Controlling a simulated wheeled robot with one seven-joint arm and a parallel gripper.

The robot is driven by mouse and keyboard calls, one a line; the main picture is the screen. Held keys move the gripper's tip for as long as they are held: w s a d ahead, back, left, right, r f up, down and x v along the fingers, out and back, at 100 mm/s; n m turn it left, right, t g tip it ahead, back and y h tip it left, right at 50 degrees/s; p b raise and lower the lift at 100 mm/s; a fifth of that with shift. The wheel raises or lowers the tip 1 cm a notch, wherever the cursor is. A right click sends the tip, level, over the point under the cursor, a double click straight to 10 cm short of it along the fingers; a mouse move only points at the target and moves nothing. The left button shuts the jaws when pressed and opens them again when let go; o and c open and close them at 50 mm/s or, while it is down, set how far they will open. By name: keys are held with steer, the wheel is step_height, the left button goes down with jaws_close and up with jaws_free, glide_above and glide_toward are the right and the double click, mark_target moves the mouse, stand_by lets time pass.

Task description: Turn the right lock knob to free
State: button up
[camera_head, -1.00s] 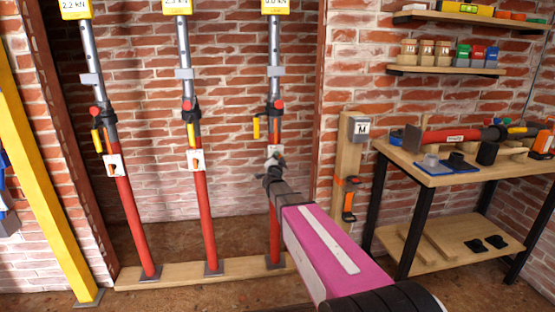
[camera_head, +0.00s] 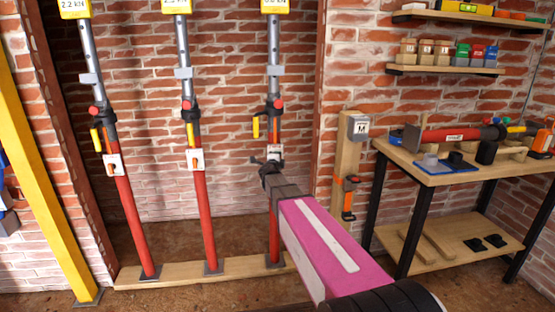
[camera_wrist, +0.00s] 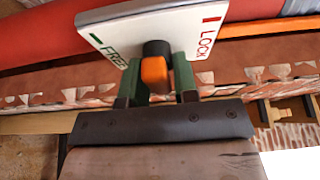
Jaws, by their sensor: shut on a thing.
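The right lock knob (camera_wrist: 155,72), black with an orange part, sits on a white plate (camera_wrist: 118,22) marked FREE in green at left and LOCK in red at right. The plate also shows on the right prop in the head view (camera_head: 276,151). My gripper (camera_wrist: 158,80) is shut on the knob, with one green-tipped finger on each side. In the head view my gripper (camera_head: 268,164) reaches the right prop (camera_head: 274,215) and hides the knob. Which mark the knob points at is hard to tell.
Two other red props, left (camera_head: 130,215) and middle (camera_head: 206,225), carry similar plates with orange knobs. A yellow lever (camera_head: 256,127) hangs above my gripper. A wooden post (camera_head: 347,150) and a workbench (camera_head: 440,175) stand to the right. A wooden sill (camera_head: 180,276) runs below the props.

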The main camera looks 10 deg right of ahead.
stand_by(0.4)
steer(key=o, duration=0.8)
steer(key=shift+c, duration=0.2)
steer(key=shift+s, duration=0.1)
steer(key=v, duration=1)
steer(key=shift+s+a, duration=0.15)
steer(key=shift+s, duration=0.15)
steer(key=shift+f, duration=0.1)
